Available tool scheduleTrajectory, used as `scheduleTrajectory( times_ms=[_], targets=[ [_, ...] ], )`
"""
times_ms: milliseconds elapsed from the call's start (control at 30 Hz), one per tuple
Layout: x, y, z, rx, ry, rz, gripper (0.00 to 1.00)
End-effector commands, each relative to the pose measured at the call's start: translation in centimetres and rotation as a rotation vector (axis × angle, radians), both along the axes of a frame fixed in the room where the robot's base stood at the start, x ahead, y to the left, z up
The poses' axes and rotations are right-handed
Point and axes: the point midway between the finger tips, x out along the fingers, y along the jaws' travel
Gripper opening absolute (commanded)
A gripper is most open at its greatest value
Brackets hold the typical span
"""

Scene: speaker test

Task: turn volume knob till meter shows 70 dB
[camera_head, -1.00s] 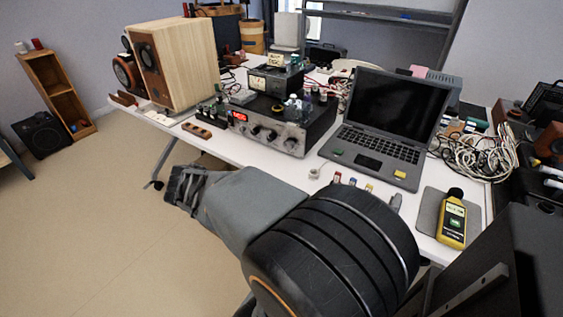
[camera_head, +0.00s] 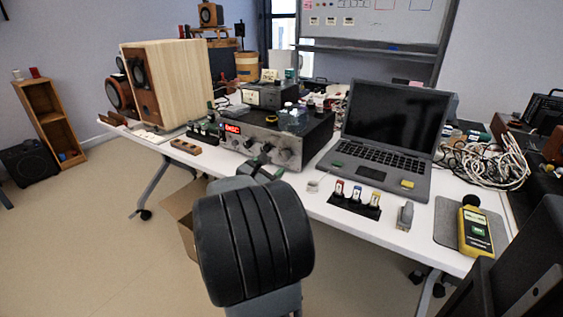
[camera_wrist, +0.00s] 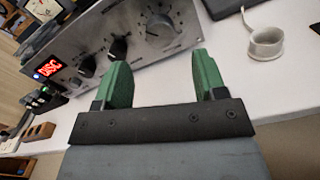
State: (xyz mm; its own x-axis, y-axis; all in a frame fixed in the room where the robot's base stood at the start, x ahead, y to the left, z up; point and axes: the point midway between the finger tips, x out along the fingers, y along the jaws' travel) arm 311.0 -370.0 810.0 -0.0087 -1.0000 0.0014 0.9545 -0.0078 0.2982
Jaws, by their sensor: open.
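The silver-faced amplifier (camera_head: 252,139) stands on the white table with a red lit display (camera_head: 232,128) and several knobs. The wrist view shows the large volume knob (camera_wrist: 160,31) at the face's right, with smaller black knobs (camera_wrist: 118,48) to its left. My gripper (camera_wrist: 155,75) is open and empty, its green fingers apart. It is in front of the amplifier, with the large knob beyond the gap between the fingertips; I see no contact. The yellow sound meter (camera_head: 475,232) lies on a grey pad at the table's right; its small green screen is too small to read.
A laptop (camera_head: 390,135) stands right of the amplifier. A black holder with small coloured pieces (camera_head: 355,198) sits at the table's front edge. A wooden block (camera_head: 186,146) and a large speaker (camera_head: 178,80) are at left. A white ring-shaped piece (camera_wrist: 265,43) lies right of my gripper.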

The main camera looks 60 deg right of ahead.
Motion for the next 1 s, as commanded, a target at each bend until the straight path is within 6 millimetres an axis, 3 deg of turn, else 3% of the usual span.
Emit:
scheduleTrajectory(
  times_ms=[200,400,600,933,1000],
  targets=[
    [-0.1,-4.1,-0.2,0.000,-0.001,-0.003,0.65],
    [0.0,-6.5,-0.1,0.001,-0.002,-0.001,0.65],
    [0.0,-7.6,-0.1,0.002,-0.002,0.001,0.65],
    [0.0,-7.7,0.0,0.002,-0.002,0.002,0.65],
    [0.0,-7.7,0.0,0.002,-0.002,0.002,0.58]
  ],
)
